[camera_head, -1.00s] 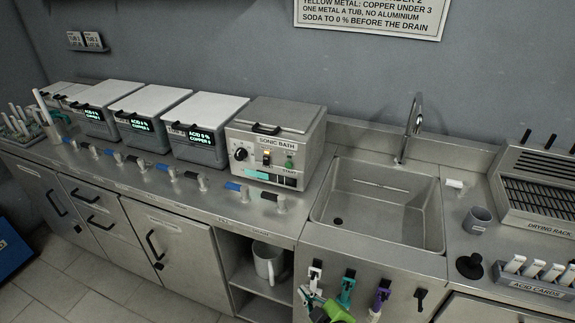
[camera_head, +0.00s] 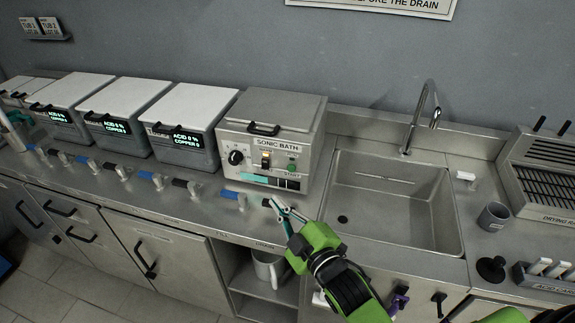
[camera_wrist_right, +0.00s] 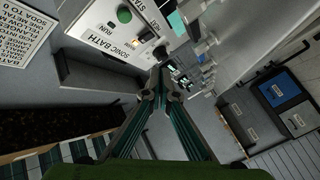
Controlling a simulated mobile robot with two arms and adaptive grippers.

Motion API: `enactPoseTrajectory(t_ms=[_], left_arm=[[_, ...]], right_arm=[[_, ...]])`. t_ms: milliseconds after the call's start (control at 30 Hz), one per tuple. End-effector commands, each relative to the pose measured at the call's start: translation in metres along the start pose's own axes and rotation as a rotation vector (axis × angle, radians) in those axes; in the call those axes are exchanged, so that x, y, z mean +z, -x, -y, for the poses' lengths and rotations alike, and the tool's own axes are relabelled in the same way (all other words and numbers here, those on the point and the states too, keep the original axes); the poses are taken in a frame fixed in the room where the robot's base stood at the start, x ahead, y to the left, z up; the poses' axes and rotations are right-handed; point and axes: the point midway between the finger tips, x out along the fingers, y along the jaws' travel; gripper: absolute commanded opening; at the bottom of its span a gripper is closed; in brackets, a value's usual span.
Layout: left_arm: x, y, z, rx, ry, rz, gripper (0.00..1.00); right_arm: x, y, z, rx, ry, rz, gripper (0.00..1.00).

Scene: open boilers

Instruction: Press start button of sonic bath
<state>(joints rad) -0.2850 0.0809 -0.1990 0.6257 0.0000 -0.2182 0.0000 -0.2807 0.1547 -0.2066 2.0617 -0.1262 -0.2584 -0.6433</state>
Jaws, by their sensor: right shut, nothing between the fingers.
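The sonic bath (camera_head: 275,118) is a grey box with a handled lid, on the counter left of the sink. Its front has a black knob (camera_head: 236,157), a lit switch (camera_head: 266,160) and a round green start button (camera_head: 292,167) with START printed below. My right gripper (camera_head: 276,204) is shut and empty, in front of and below the bath's front panel, apart from the button. In the right wrist view, the closed fingertips (camera_wrist_right: 160,76) lie below the green button (camera_wrist_right: 124,15). My left gripper is not in view.
Several lidded tubs (camera_head: 187,122) with green displays stand left of the bath. Valve handles (camera_head: 230,195) line the counter's front edge near my gripper. The sink (camera_head: 390,200) is to the right, with a tap (camera_head: 424,115), a grey cup (camera_head: 494,216) and a drying rack (camera_head: 545,175) beyond.

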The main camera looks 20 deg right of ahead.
Motion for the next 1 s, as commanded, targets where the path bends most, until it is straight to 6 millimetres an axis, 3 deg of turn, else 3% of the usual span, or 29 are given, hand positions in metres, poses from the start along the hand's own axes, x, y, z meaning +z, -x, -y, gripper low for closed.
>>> enactPoseTrajectory(t_ms=[100, 233, 367, 600, 1000], left_arm=[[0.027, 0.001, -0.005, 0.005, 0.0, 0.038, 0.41], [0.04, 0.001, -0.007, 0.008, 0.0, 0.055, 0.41], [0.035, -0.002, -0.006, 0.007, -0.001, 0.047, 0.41], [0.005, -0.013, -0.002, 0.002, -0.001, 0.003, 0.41], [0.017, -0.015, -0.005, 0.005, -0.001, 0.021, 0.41]], right_arm=[[0.0, 0.0, 0.0, 0.0, 0.0, 0.0, 0.0], [0.002, -0.002, -0.001, 0.0, 0.0, 0.0, 0.0], [0.007, -0.009, -0.005, 0.0, 0.001, 0.0, 0.0], [0.025, -0.033, -0.021, 0.0, 0.002, -0.001, 0.0], [0.044, -0.06, -0.043, -0.001, 0.0, 0.001, 0.0]])
